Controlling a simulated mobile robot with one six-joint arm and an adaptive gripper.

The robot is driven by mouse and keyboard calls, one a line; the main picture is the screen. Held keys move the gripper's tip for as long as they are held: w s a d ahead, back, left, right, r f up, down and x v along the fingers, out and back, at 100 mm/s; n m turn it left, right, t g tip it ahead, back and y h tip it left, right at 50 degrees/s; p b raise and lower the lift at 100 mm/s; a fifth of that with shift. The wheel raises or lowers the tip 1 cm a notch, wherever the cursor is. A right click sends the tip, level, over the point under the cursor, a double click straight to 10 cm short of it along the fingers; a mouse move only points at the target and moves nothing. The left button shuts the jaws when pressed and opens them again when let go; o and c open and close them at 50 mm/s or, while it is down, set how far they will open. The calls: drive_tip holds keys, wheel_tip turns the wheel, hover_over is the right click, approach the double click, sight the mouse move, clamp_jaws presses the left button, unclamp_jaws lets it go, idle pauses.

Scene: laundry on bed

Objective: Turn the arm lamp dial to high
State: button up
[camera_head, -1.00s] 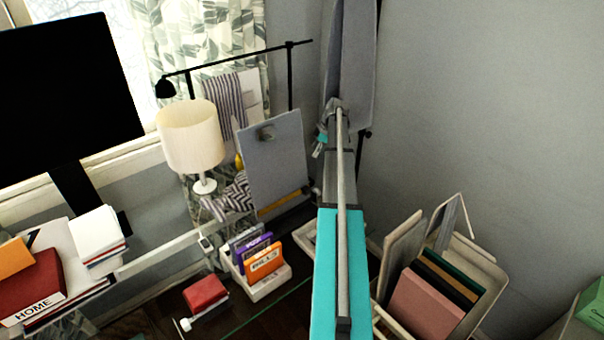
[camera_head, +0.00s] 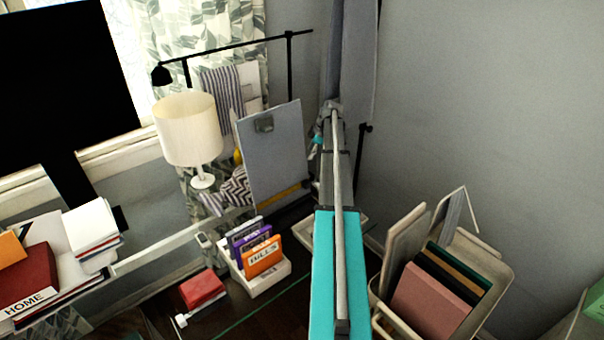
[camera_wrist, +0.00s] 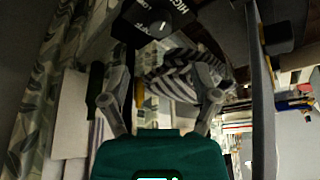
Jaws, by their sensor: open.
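A black dial (camera_wrist: 155,22) with white lettering, including HIGH, shows at the top of the wrist view. It lies beyond my fingertips and apart from them. My gripper (camera_wrist: 160,95) is open, and its two grey fingers are spread with nothing held between them. In the head view the black arm lamp (camera_head: 225,48) has a long thin bar and a small head at its left end, in front of the curtain. I cannot make out the dial in the head view. My gripper is small and partly hidden by the arm there.
A white-shaded lamp (camera_head: 188,130) and an upright grey board (camera_head: 272,155) stand near the arm lamp. A striped cloth (camera_wrist: 185,75) shows behind my fingers. A bin of files (camera_head: 440,285) stands right of my arm, and a white organizer (camera_head: 270,278) to its left. A wall (camera_head: 490,110) bounds the right.

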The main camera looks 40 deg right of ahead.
drive_tip(key=shift+b+x, duration=4.05)
drive_tip(key=shift+x, duration=0.6)
drive_tip(key=shift+c, duration=0.3)
clamp_jaws()
